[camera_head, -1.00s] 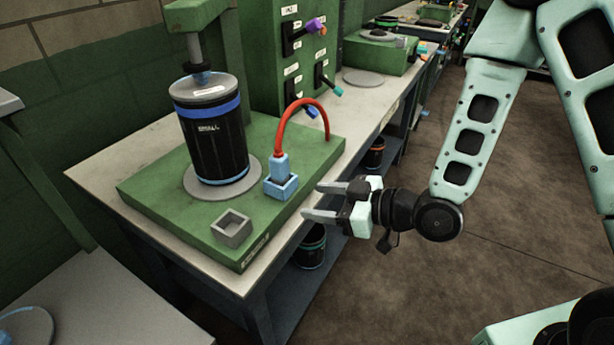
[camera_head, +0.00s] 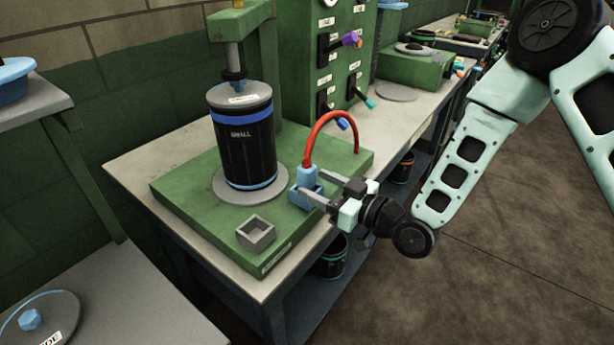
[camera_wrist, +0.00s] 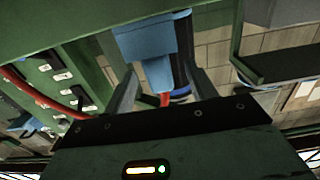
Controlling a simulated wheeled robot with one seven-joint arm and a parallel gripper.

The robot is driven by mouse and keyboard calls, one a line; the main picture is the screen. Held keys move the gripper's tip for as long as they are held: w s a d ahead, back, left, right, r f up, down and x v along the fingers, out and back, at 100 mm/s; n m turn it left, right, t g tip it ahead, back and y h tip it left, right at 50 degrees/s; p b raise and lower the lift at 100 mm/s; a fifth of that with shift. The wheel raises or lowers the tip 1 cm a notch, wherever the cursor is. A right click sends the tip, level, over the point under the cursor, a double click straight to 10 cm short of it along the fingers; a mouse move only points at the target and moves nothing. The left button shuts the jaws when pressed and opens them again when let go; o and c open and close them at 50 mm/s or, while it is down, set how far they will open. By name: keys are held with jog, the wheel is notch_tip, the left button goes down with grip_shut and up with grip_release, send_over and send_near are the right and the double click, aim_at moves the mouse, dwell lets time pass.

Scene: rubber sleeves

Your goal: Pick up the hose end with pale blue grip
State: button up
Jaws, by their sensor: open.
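The pale blue grip of the hose end (camera_head: 307,174) stands upright in a pale blue square holder (camera_head: 300,198) on the green base. A red hose (camera_head: 331,117) arches from its top towards the back right. My gripper (camera_head: 312,183) is open and reaches in from the right, its fingertips at the grip and holder. In the wrist view the grip (camera_wrist: 158,75) lies between my two open fingers (camera_wrist: 164,85), below the blue holder (camera_wrist: 146,42) in the picture. I cannot tell whether either finger touches it.
A black canister marked "SMALL" (camera_head: 246,150) stands under a green press (camera_head: 236,30) left of the hose end. An empty grey square holder (camera_head: 256,234) sits on the green base (camera_head: 200,205) nearer the front. A green panel with coloured levers (camera_head: 325,60) stands behind.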

aim_at(300, 176)
jog(key=shift+p+x, duration=1.2)
jog(key=shift+x, duration=1.65)
jog(key=shift+w+d, duration=0.1)
jog(key=shift+w, duration=0.05)
jog(key=c, duration=1.1)
